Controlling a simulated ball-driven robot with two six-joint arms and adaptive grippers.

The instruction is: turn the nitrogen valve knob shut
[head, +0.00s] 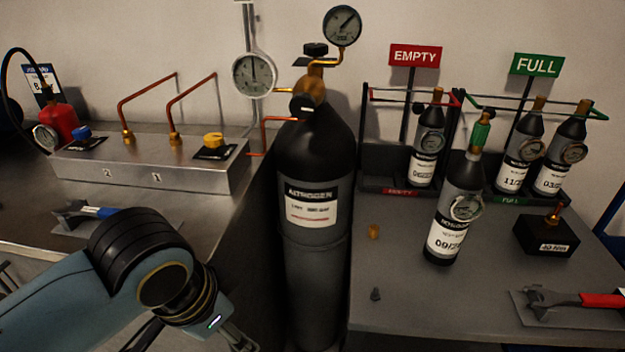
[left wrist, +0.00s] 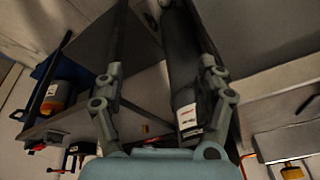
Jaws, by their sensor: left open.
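The large black nitrogen cylinder (head: 316,255) stands upright in the middle of the head view, with a white label reading NITROGEN. A black knob (head: 315,49) sits on top, above the brass regulator (head: 310,88). Another dark round part with a pale face (head: 304,105) is at the regulator's front. My left gripper (head: 238,340) is low, left of the cylinder and well below the knob, partly cut off by the frame edge. In the left wrist view the left gripper (left wrist: 157,45) is open, its fingers apart; a dark cylinder with a white label (left wrist: 188,116) shows beyond them. The right gripper is not seen.
A metal manifold box (head: 150,165) with copper pipes and a yellow knob (head: 213,140) stands left. At right, the grey table (head: 400,290) carries a small bottle (head: 452,215), EMPTY and FULL racks, and a red-handled wrench (head: 590,300). Gauges (head: 342,26) flank the black knob.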

